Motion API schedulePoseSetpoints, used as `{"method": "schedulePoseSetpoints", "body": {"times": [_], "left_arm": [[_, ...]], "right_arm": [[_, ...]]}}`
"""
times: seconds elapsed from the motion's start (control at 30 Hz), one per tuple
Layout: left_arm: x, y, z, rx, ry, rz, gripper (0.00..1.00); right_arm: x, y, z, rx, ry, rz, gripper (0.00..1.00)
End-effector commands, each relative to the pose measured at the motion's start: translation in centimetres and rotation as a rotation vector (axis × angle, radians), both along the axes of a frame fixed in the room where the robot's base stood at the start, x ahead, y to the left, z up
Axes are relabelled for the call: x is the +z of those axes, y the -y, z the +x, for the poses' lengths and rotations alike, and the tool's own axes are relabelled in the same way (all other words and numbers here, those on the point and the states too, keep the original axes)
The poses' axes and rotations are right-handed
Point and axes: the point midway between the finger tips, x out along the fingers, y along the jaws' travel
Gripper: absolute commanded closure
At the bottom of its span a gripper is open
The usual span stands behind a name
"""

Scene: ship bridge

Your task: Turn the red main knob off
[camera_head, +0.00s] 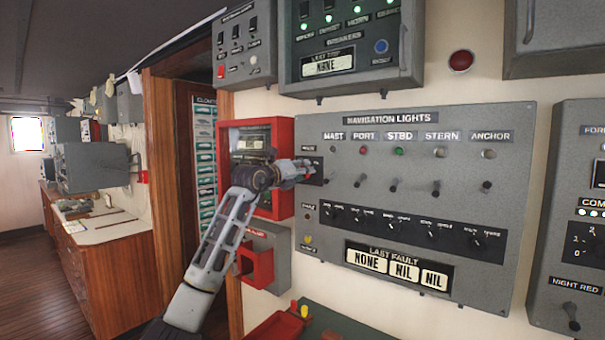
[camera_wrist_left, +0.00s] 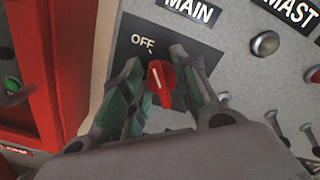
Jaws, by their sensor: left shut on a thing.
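The red main knob (camera_wrist_left: 160,83) shows in the left wrist view on a dark plate under the word "MAIN". Its white line points up and slightly left, roughly toward the "OFF" mark. My left gripper (camera_wrist_left: 158,92) is shut on the knob, with one green-padded finger on each side. In the head view my left gripper (camera_head: 303,170) reaches the left edge of the grey navigation lights panel (camera_head: 420,280); there the knob is mostly hidden by the fingers. My right gripper is not in view.
A red-framed box (camera_head: 286,202) stands just left of the panel, behind my left gripper. Small toggle levers (camera_head: 394,186) stick out to the right of the knob. A red open box (camera_head: 258,268) is below.

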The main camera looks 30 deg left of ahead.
Motion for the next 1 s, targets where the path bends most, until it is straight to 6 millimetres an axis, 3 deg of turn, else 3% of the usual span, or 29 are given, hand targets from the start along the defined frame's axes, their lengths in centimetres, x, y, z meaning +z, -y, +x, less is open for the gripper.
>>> {"method": "schedulePoseSetpoints", "body": {"times": [0.3, 0.8, 0.83, 1.0], "left_arm": [[-0.21, -0.01, 0.05, 0.0, -0.014, -0.13, 0.94], [-0.21, -0.04, 0.05, 0.0, -0.016, -0.153, 0.94], [-0.21, -0.04, 0.05, 0.0, -0.016, -0.152, 0.68], [-0.15, -0.05, 0.03, 0.0, -0.015, -0.152, 0.51]], "right_arm": [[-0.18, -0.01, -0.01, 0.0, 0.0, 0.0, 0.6], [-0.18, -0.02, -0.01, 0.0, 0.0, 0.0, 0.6], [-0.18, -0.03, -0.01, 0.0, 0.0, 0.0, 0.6], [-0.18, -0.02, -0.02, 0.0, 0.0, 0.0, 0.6]]}}
